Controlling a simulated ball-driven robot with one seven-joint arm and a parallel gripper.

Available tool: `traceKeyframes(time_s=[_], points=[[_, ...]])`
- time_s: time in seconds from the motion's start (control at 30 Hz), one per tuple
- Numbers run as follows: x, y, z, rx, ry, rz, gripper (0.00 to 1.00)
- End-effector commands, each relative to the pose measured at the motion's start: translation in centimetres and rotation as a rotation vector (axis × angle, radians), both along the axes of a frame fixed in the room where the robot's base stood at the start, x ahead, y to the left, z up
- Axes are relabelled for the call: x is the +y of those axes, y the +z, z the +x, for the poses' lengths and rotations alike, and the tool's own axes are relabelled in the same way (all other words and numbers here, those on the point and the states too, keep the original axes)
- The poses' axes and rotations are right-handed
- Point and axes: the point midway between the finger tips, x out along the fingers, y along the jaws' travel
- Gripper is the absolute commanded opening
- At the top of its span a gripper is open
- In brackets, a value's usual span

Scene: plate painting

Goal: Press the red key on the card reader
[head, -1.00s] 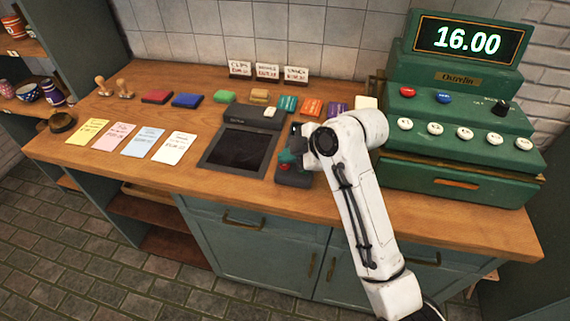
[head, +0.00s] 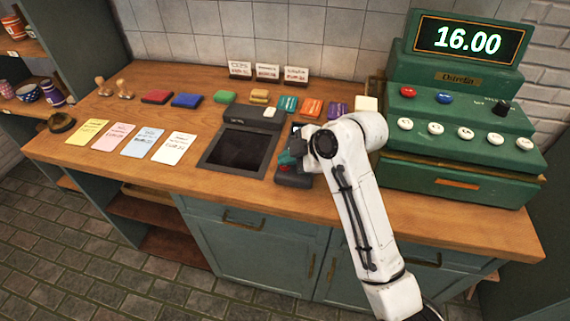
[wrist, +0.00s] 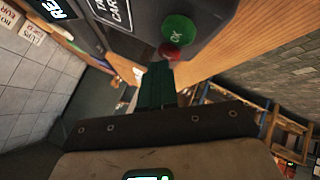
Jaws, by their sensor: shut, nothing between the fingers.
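The card reader (head: 295,180) is a dark box on the counter, partly hidden behind my white arm in the head view. In the wrist view its dark face (wrist: 208,32) fills the top, with a round green OK key (wrist: 178,29) and a red key (wrist: 169,50) beside it. My gripper (wrist: 159,70) is shut and empty. Its dark green fingertips are right at the red key and cover part of it. I cannot tell whether they touch it. In the head view my gripper (head: 288,160) is over the reader, its tips hard to make out.
A green cash register (head: 455,130) showing 16.00 stands to the right. A dark framed tray (head: 238,150) lies left of the reader. Coloured cards, pads and small blocks lie farther left and behind. The counter's front edge (head: 300,205) is close to the reader.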

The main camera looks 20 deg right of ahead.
Motion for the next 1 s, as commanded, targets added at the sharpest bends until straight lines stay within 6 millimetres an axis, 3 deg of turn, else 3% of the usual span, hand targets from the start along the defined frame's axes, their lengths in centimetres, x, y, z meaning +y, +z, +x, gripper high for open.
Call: traceKeyframes(time_s=[0.43,1.0], points=[[0.0,-0.2,0.0,0.002,0.000,0.000,0.00],[0.0,1.5,0.0,0.001,0.000,0.001,0.00]])
